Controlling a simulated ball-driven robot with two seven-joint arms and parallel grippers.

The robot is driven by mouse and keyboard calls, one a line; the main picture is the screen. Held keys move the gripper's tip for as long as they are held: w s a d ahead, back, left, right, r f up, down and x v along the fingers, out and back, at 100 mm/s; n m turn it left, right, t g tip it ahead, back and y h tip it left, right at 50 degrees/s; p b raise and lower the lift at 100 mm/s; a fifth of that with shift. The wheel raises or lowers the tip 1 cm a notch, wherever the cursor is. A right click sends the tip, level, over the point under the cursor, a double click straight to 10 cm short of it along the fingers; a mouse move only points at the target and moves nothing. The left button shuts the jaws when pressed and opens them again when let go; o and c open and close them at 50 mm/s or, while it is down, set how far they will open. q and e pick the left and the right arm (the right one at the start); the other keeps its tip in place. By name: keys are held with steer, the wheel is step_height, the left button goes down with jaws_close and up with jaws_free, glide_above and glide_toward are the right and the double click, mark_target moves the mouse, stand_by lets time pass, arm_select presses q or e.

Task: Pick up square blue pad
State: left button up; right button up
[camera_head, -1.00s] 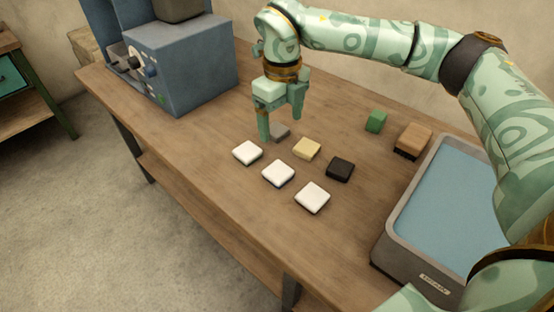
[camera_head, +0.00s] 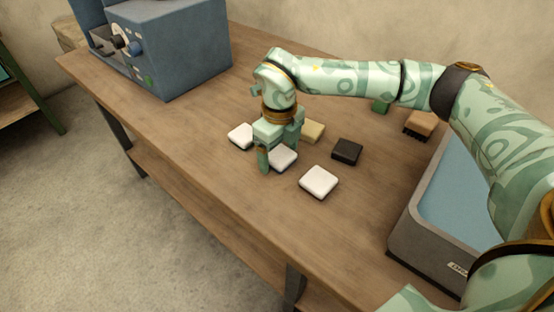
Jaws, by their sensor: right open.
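No pad in view looks clearly blue. Three square white pads lie on the wooden table: a left one (camera_head: 241,136), a middle one (camera_head: 284,159) and a front one (camera_head: 318,182). A yellow pad (camera_head: 314,131) and a black pad (camera_head: 347,151) lie to their right. My right gripper (camera_head: 280,158) points down, open, at the middle white pad, with one finger at its left side. The other finger is partly hidden, and I cannot tell if either touches the pad. A grey pad seen earlier is hidden behind the gripper. My left gripper is out of view.
A grey tray (camera_head: 411,243) with a blue inside stands at the right. A green block (camera_head: 381,106) and a brown brush-like block (camera_head: 420,123) lie behind, near my arm. A blue machine (camera_head: 175,50) stands at the back left. The table's front left is clear.

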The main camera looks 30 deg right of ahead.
steer(key=shift+s+r, duration=0.1)
steer(key=shift+r, duration=0.05)
steer(key=shift+c, duration=0.3)
steer(key=c, duration=1)
steer(key=shift+r, duration=0.1)
steer(key=shift+c, duration=0.2)
